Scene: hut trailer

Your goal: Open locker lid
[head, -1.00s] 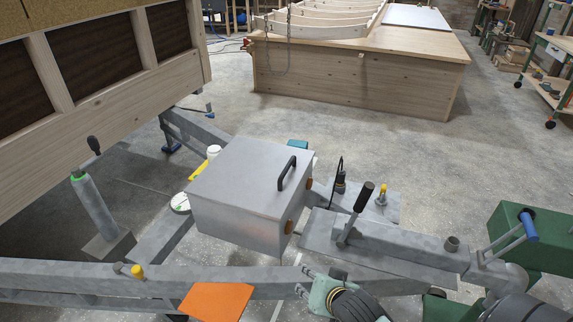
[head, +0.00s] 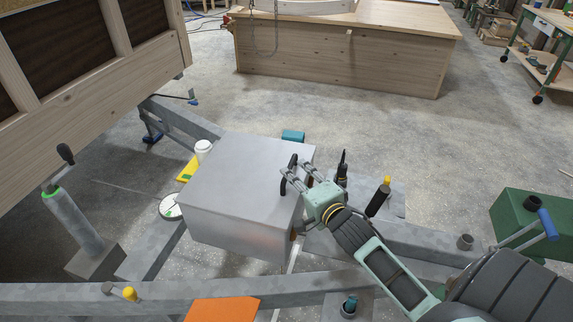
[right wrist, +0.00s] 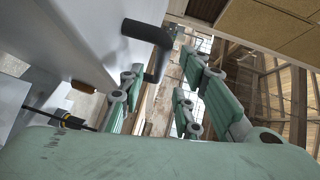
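The locker (head: 235,235) is a grey metal box on the trailer frame in the head view. Its flat lid (head: 230,170) is closed. A black handle (head: 290,172) stands up near the lid's right edge and also shows in the right wrist view (right wrist: 150,38). My right gripper (head: 298,173) is at the handle from the right. In the right wrist view its green fingers (right wrist: 160,90) are spread apart, with the handle ahead of the gap between them. Whether they touch the handle I cannot tell. My left gripper is not in view.
A wooden wall frame (head: 100,70) rises at the left. A grey jack post (head: 80,220) stands below it. Trailer beams (head: 60,298) surround the locker. An orange plate (head: 222,309) lies in front. A green box (head: 525,222) is at the right. Open floor lies behind.

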